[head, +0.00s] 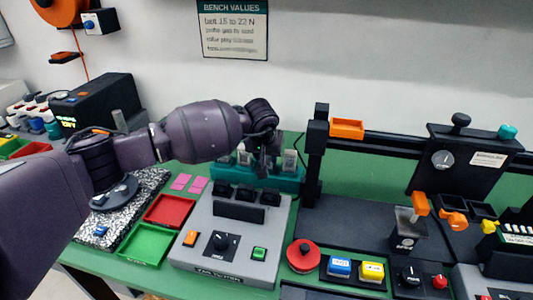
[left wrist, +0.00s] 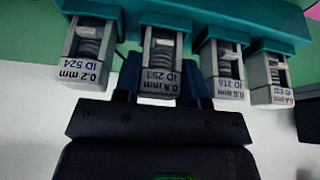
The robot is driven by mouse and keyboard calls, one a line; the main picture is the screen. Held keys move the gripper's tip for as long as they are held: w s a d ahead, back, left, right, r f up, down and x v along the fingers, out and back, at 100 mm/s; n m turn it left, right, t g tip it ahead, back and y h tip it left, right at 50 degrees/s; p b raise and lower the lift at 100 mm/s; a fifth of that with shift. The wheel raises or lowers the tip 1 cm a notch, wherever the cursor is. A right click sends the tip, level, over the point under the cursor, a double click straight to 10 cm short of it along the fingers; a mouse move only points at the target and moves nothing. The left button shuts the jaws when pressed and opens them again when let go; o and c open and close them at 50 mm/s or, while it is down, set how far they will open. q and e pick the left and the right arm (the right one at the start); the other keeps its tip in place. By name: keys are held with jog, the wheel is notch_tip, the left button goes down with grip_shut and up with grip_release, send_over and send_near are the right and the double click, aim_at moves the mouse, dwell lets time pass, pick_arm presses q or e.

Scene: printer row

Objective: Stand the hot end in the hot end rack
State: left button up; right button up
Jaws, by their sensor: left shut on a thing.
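The teal hot end rack (head: 286,183) stands at the back of the green bench, behind the grey tester; it also shows along the top of the left wrist view (left wrist: 205,14). My left gripper (head: 264,168) is at the rack, pointing down. In the left wrist view its dark fingers are shut on the hot end labelled 0.8 mm ID 253 (left wrist: 162,62). This hot end is in line with the others and meets the rack edge; whether it is fully seated is hidden. My right gripper is not in view.
Hot ends labelled ID 524 (left wrist: 88,52) and ID 218 (left wrist: 224,70) stand on either side of the held one, close to my fingers. The grey tester (head: 230,235) is in front. A dark upright post (head: 316,155) stands just right of the rack.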

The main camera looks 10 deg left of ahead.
pick_arm(q)
jog(key=o, duration=0.9)
jog(key=shift+o, duration=0.6)
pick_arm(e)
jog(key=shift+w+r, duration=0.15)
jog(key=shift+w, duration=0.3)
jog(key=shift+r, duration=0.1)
pick_arm(q)
jog(key=v, duration=0.3)
jog(key=shift+r, duration=0.2)
jog(key=p+v, duration=0.1)
jog(key=v, duration=0.6)
jog(key=shift+r, duration=0.2)
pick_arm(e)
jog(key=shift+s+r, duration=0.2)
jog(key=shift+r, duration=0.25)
pick_arm(q)
jog(key=shift+s, duration=0.15)
